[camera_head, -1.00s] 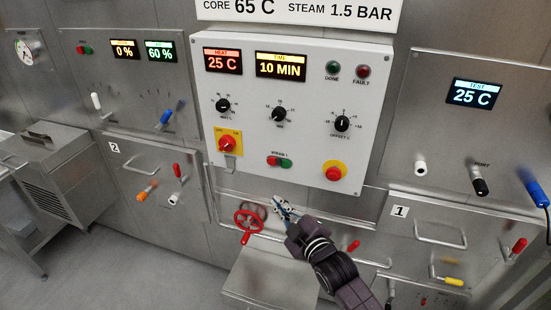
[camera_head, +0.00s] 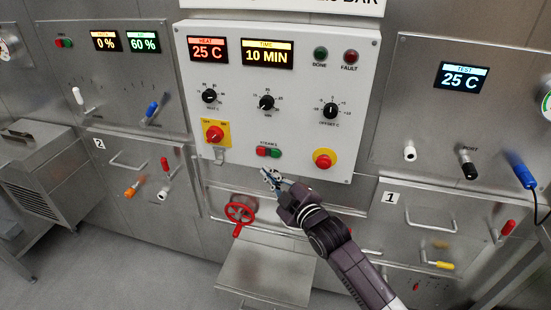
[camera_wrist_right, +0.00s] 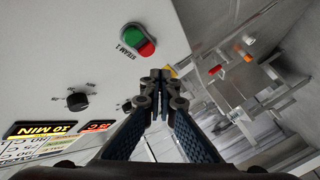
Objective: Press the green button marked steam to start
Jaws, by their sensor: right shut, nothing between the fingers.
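The green button (camera_head: 275,153) sits at the right end of a red-and-green pair low on the white control panel (camera_head: 300,178). The small label above the pair reads STEAM 1 in the right wrist view, where the green button (camera_wrist_right: 130,34) is beside the red button (camera_wrist_right: 147,50). My right gripper (camera_head: 267,174) is shut and empty, with its tips just below the pair in the head view. In the right wrist view the gripper (camera_wrist_right: 160,75) points past the pair, apart from it in the picture. The gap in depth is hard to judge. My left gripper is not in view.
A red emergency knob (camera_head: 324,159) is right of the pair, and a yellow-backed red switch (camera_head: 215,133) is left of it. A red handwheel (camera_head: 240,212) and a steel shelf (camera_head: 262,275) are below. Black dials (camera_head: 266,103) are above.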

